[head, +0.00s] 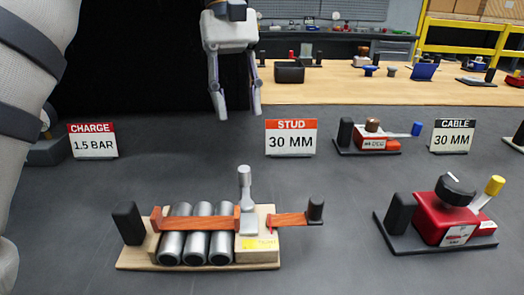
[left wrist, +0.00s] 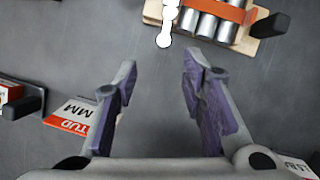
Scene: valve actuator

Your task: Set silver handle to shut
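The silver handle (head: 245,188) stands upright on the right part of a valve unit with a wooden base (head: 135,262), silver cylinders (head: 197,235) and orange bars. In the left wrist view, the silver handle (left wrist: 167,22) is at the top, beyond the fingertips. My left gripper (head: 240,112) hangs pointing down, behind and above the handle in the head view. Its two fingers are apart with nothing between them, as the left wrist view (left wrist: 160,68) also shows. It does not touch the handle. My right gripper is not in view.
A red unit with a yellow handle (head: 494,186) stands at the right. A smaller red unit with a blue handle (head: 417,129) is behind it. Signs reading CHARGE (head: 92,141), STUD (head: 291,137) and CABLE (head: 452,136) stand on the grey table. Dark posts flank the wooden unit.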

